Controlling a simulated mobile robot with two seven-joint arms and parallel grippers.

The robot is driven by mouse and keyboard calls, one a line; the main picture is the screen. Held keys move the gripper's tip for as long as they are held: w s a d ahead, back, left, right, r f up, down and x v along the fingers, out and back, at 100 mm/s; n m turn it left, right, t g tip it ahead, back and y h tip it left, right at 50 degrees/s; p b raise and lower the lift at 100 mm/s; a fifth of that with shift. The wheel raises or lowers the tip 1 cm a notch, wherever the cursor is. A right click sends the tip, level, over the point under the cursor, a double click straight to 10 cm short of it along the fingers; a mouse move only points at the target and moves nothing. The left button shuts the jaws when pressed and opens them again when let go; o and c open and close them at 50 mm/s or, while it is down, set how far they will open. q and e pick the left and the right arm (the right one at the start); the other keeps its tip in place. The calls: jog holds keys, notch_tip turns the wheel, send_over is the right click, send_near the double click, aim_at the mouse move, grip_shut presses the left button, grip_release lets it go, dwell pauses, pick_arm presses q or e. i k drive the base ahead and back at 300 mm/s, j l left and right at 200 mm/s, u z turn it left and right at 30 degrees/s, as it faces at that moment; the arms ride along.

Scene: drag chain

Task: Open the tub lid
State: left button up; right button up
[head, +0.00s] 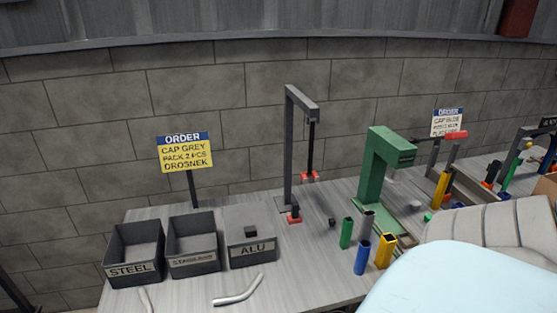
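Three dark grey tubs stand in a row at the left of the grey bench. The STEEL tub (136,269) and the middle tub (196,261) are open at the top and look empty. The ALU tub (253,252) at the right of the row is covered by a flat grey lid (238,220) with a small dark block-shaped knob (251,232) on it. The lid lies shut, and the inside of this tub is hidden. Neither of my grippers shows in the head view.
Two bent light-grey pieces, one a tube (238,297), lie before the tubs. A sign (184,153) stands behind them. A dark gantry (289,150) and a green press (371,165) stand right, with several coloured square tubes (362,255) nearby. The bench's lower right is hidden.

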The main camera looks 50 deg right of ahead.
aim_at(245, 224)
jog(key=z, duration=1.45)
